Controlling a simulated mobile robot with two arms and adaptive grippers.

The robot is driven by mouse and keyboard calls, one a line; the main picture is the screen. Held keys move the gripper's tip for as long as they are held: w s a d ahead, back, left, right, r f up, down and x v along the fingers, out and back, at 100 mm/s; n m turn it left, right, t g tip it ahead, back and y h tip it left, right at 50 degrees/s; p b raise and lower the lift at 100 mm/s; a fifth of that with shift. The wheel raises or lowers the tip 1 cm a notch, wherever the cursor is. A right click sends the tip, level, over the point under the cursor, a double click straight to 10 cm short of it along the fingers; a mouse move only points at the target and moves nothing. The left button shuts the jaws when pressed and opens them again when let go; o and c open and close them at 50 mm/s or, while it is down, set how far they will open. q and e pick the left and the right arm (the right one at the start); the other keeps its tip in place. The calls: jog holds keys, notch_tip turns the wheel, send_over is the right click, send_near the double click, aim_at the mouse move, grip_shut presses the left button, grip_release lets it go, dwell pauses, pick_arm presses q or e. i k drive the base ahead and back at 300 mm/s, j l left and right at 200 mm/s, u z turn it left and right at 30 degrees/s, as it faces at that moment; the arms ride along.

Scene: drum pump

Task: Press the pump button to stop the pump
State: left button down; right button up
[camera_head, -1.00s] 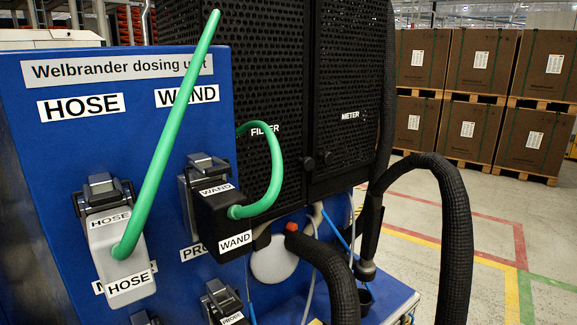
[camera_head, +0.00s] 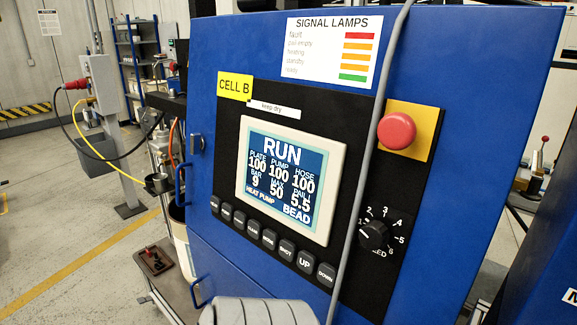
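The blue control cabinet (camera_head: 470,110) fills the middle of the head view. Its black panel holds a lit screen (camera_head: 287,178) showing RUN, with HEAT PUMP and BEAD along the bottom. A slanting row of dark buttons (camera_head: 253,230) runs below the screen. SHOT, UP and DOWN are readable at its right end. The labels further left are too small to read surely, so I cannot tell which is the pump button. Neither gripper can be made out. A grey ribbed part at the bottom edge is cut off, and I cannot tell what it is.
A grey cable (camera_head: 366,165) hangs across the panel, right of the screen. A red mushroom button (camera_head: 397,130) on a yellow plate and a numbered dial (camera_head: 373,235) sit to its right. A signal lamps chart (camera_head: 333,50) is above. Open floor (camera_head: 75,240) lies left.

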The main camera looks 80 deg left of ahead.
aim_at(227, 209)
jog(key=u, duration=0.45)
jog(key=k+j+u, duration=0.1)
jog(key=u, duration=0.35)
jog(key=j+u, duration=0.15)
jog(key=u, duration=0.25)
jog(key=j+u, duration=0.1)
jog(key=u, duration=0.35)
jog(key=j+u, duration=0.1)
jog(key=u, duration=0.35)
